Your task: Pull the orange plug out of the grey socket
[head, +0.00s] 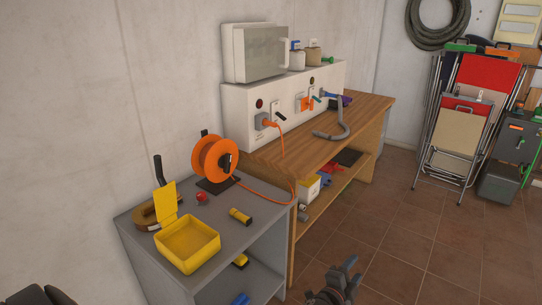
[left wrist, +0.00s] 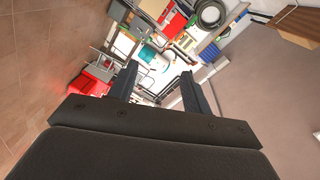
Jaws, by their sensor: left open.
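The orange plug (head: 271,124) sits in the grey socket (head: 261,121) on the front of the white panel (head: 236,108) at the back of the wooden bench. An orange cable hangs from the plug to the bench top. That view faces the folding chairs and wall items, and shows neither plug nor socket.
The wooden bench (head: 375,105) carries a grey bent hose (head: 341,124). More switches and an orange part (head: 306,103) are on the panel. A grey cabinet (head: 219,209) holds an orange cable reel (head: 213,158) and an open yellow box (head: 188,247). Tiled floor (head: 415,235) is free at right.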

